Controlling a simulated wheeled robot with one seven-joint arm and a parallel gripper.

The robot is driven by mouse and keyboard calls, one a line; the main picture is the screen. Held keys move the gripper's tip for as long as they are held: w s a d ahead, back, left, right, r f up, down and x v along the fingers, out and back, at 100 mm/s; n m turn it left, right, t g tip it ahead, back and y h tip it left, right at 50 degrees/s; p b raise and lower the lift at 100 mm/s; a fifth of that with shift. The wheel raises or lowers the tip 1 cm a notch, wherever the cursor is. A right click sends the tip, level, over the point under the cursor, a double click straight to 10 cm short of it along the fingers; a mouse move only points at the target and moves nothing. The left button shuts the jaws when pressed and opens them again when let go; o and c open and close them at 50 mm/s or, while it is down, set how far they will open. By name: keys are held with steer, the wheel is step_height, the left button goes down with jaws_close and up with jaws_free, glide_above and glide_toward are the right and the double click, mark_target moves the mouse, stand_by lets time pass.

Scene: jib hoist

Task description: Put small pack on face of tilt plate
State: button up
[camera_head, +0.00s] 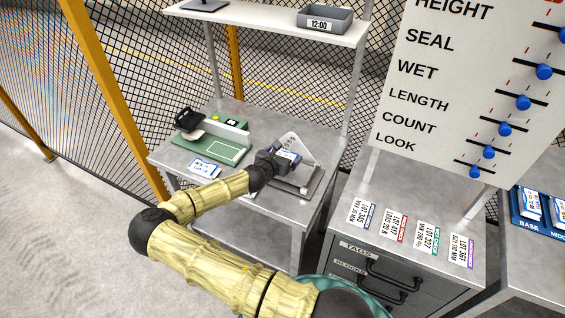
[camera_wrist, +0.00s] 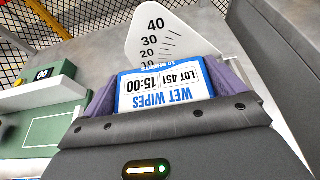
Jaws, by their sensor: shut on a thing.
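The small pack (camera_wrist: 163,92) is a blue and white packet marked WET WIPES, LOT 451, 15:00. It sits between the two purple-grey fingers of my gripper (camera_wrist: 165,88), which is shut on it. The tilt plate stands on the grey bench; its white upright scale (camera_head: 295,146), with marks up to 40, rises behind the pack. In the wrist view the scale (camera_wrist: 160,35) shows just beyond the pack, and the pack covers its lower marks. In the head view my gripper (camera_head: 282,157) is over the tilt plate's base (camera_head: 302,183) and hides much of it. Whether the pack touches the plate I cannot tell.
A green device (camera_head: 215,140) with a black handle stands left on the bench, with another pack (camera_head: 204,168) in front of it. A shelf with a grey bin (camera_head: 325,19) is above. A slider board (camera_head: 470,85) and a drawer cabinet (camera_head: 400,265) stand to the right.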

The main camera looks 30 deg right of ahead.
steer(key=shift+f, duration=1.85)
steer(key=o, duration=0.6)
steer(key=shift+f, duration=0.1)
steer(key=b+v, duration=0.1)
steer(key=v, duration=1.1)
